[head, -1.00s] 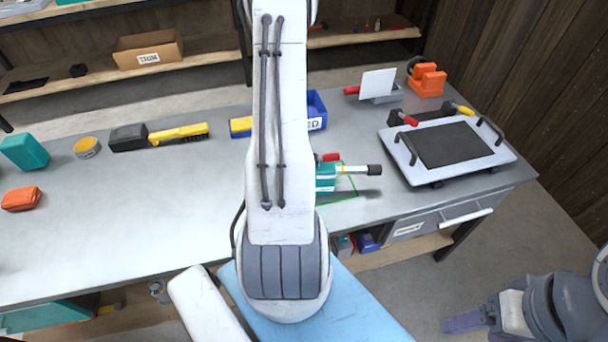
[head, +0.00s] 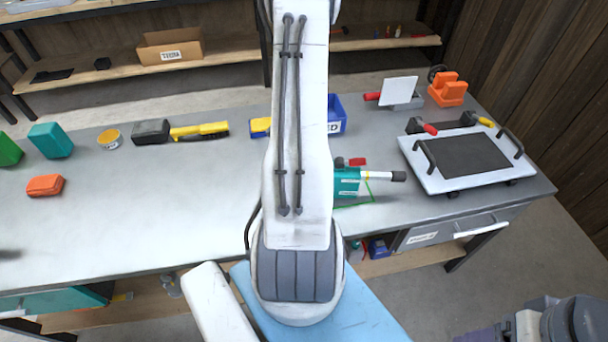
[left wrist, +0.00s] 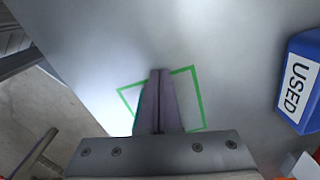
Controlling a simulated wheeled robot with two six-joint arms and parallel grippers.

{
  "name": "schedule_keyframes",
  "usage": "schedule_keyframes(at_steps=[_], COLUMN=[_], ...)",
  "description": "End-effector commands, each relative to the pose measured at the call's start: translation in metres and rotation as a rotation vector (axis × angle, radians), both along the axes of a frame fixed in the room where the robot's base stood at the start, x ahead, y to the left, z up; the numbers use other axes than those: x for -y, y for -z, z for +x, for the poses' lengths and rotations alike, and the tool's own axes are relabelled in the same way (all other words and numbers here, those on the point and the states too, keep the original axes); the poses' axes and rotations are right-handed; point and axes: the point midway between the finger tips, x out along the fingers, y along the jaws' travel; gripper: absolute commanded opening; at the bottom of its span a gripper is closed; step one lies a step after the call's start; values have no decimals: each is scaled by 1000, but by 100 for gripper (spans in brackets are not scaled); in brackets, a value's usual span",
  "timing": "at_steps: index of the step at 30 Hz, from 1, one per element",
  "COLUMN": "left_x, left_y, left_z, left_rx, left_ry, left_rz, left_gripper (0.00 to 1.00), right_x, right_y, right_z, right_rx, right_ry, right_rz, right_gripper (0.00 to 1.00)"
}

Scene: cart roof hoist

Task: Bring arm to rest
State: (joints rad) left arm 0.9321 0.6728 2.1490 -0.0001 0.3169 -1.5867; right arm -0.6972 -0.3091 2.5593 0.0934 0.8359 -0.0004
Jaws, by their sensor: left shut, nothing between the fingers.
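My left arm rises through the middle of the head view and hides its own gripper there. In the left wrist view my left gripper (left wrist: 160,72) is shut and empty, with its fingers over a green square outline (left wrist: 199,100) on the bench. A teal tool (head: 347,182) with a white shaft and black end sits at that outline in the head view, partly behind my arm. Only a teal sliver shows beside the fingers in the wrist view. My right gripper (head: 478,335) is cut off at the head view's lower right, away from the bench.
A blue bin (left wrist: 308,85) labelled USED stands beyond the outline. A white tray (head: 437,180) with black handles is at the bench's right end, near an orange device (head: 447,90). A yellow-handled brush (head: 200,131) and several items lie left.

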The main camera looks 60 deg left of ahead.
Motion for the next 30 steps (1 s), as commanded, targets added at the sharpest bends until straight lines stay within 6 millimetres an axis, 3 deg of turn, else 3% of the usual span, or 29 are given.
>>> schedule_keyframes(at_steps=[3,9,15,23,26,29,30], left_x=[-4,-6,-4,-1,16,54,75], left_y=[-29,-61,-74,-76,-83,-99,-106], left_z=[-3,-6,-5,-2,13,39,50], left_rx=[3,1,-1,-1,2,11,14], left_ry=[-7,-13,-10,-6,2,8,9], left_rz=[4,1,-1,-2,0,2,0], left_gripper=[0,0,0,0,0,0,0], right_x=[0,0,0,0,0,0,0], right_y=[2,2,2,2,2,2,2], right_z=[0,0,0,0,0,0,0], right_rx=[0,0,0,0,0,0,0], right_ry=[0,0,0,0,0,0,0], right_rz=[0,0,0,0,0,0,0], right_gripper=[70,70,70,70,70,70,70])
